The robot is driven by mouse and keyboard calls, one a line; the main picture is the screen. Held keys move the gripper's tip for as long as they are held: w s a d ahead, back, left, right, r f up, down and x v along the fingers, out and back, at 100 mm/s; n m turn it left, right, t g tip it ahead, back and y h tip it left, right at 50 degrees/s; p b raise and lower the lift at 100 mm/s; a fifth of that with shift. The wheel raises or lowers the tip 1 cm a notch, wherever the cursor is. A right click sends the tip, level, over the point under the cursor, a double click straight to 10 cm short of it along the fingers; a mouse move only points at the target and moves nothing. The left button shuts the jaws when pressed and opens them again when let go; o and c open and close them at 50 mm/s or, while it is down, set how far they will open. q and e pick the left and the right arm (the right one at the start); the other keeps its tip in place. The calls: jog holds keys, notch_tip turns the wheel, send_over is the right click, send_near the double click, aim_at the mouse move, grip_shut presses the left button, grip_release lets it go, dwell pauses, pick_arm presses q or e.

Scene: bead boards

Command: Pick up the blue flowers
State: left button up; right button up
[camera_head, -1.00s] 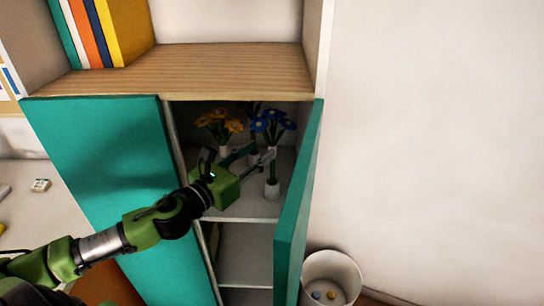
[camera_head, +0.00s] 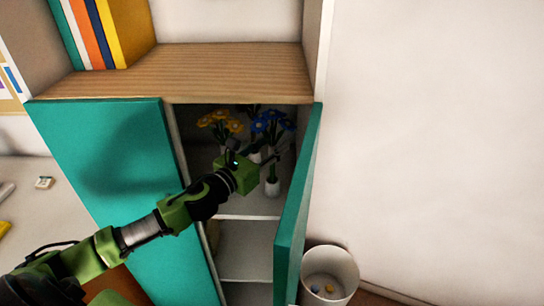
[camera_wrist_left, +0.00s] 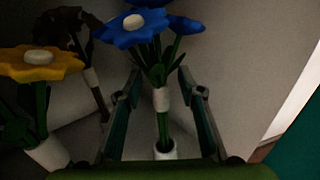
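The blue flowers (camera_head: 270,123) stand upright in a small white vase (camera_head: 272,187) on the upper shelf inside the cupboard. My left gripper (camera_head: 266,153) reaches in at the height of the stems. In the left wrist view the blue flowers (camera_wrist_left: 138,28) rise beyond the fingers, and their stem with a pale band shows between the two spread fingers (camera_wrist_left: 162,100). The fingers look apart from the stem on both sides. The white vase (camera_wrist_left: 165,154) shows low between them. My right gripper is not in view.
Yellow flowers (camera_head: 220,122) stand to the left in the cupboard, and a dark flower (camera_wrist_left: 75,35) is behind them. The open teal door (camera_head: 298,215) bounds the right side. A white bin (camera_head: 330,270) stands on the floor.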

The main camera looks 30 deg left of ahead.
pick_arm(q)
grip_shut()
jog(key=shift+r, duration=0.1)
